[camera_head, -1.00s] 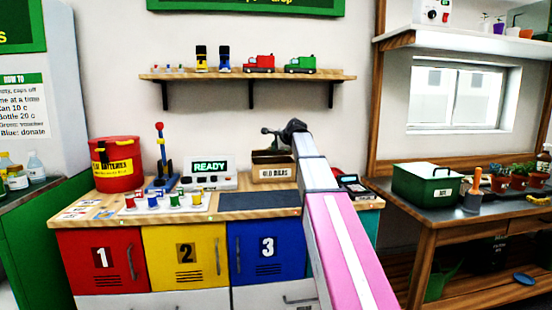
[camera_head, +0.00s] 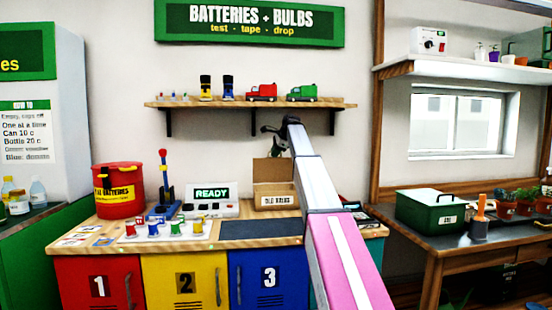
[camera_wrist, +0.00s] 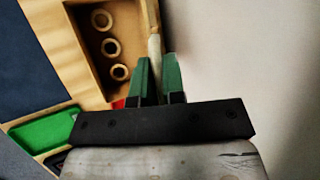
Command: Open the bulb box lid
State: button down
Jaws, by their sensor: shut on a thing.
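The bulb box (camera_head: 270,198), a tan wooden box labelled "OLD BULBS", stands at the back of the counter in the head view. Its lid (camera_head: 266,171) stands raised, about upright, at the back of the box. In the wrist view the open box (camera_wrist: 87,62) shows several round rings inside, and the lid (camera_wrist: 153,40) shows nearly edge-on. My gripper (camera_wrist: 158,78) has its green fingers close together, shut on the lid's edge. In the head view my gripper (camera_head: 271,131) is small, just above the lid; its exact contact there is unclear.
A tester reading "READY" (camera_head: 211,206) and a red battery bucket (camera_head: 118,196) stand left of the box. A dark mat (camera_head: 260,231) lies in front. A wall shelf (camera_head: 240,104) with toy trucks hangs above. A green tray (camera_wrist: 45,131) shows in the wrist view.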

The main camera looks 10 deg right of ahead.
jog(key=w, duration=0.1)
jog(key=w+r+g, duration=0.1)
jog(key=shift+w, duration=0.4)
jog(key=shift+w+a+r, duration=0.1)
jog(key=shift+w+r, duration=0.05)
jog(key=shift+w, duration=0.95)
jog(key=shift+w+a+r, duration=0.1)
jog(key=shift+w+r, duration=0.05)
jog(key=shift+w, duration=0.95)
jog(key=c, duration=1.3)
grip_release()
jog(key=shift+o, duration=0.3)
jog(key=shift+s, duration=0.1)
jog(key=shift+f, duration=0.1)
